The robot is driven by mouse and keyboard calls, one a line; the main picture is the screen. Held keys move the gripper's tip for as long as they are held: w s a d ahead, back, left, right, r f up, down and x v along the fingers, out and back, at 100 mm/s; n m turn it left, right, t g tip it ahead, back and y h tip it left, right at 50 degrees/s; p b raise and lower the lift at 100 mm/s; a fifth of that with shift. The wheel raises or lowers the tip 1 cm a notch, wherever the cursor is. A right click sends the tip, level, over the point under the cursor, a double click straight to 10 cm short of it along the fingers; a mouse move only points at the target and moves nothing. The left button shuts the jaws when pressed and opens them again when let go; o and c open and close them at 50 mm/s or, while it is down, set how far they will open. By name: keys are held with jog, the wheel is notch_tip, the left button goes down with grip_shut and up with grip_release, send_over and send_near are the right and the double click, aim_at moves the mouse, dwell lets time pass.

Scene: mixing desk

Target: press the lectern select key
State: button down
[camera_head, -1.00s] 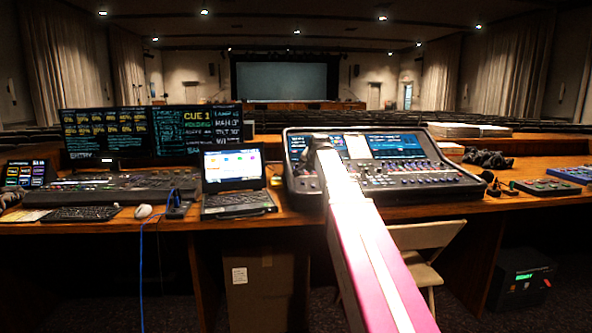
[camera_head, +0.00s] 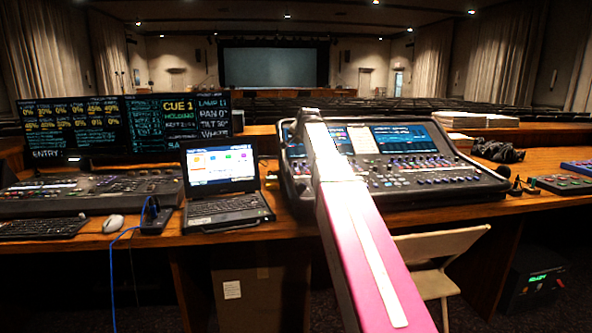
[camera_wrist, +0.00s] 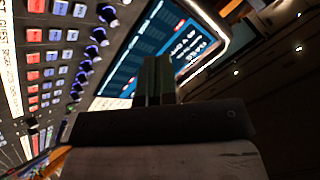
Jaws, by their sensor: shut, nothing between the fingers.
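The mixing console (camera_head: 400,178) stands on the desk, with two lit screens and rows of keys and knobs. In the wrist view its panel (camera_wrist: 60,75) is tilted, with rows of red, pale and blue keys, dark blue knobs and a lit label strip (camera_wrist: 12,75). The strip's words are too small for me to single out the lectern select key. My gripper (camera_wrist: 158,80) is shut and empty, in front of a console screen (camera_wrist: 150,45) and to the right of the knobs. In the head view my arm reaches over the console's left part and hides my gripper's tips.
A laptop (camera_head: 222,185) stands left of the console, near a mouse (camera_head: 113,223) and a lighting desk (camera_head: 90,192). Headphones (camera_head: 497,150) and small key boxes (camera_head: 565,184) lie to the right. A folding chair (camera_head: 440,255) stands below the desk's front edge.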

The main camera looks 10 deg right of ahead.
aim_at(297, 169)
jog(key=shift+f, duration=0.1)
jog(key=shift+w+f, duration=0.15)
jog(key=shift+f, duration=1.3)
jog(key=shift+w+f, duration=0.15)
jog(key=shift+f, duration=1.3)
jog(key=shift+w+f, duration=0.15)
jog(key=shift+f, duration=1.3)
jog(key=shift+f, duration=0.15)
jog(key=shift+f, duration=0.2)
jog(key=shift+f, duration=0.35)
jog(key=shift+r, duration=0.75)
jog(key=shift+r, duration=0.1)
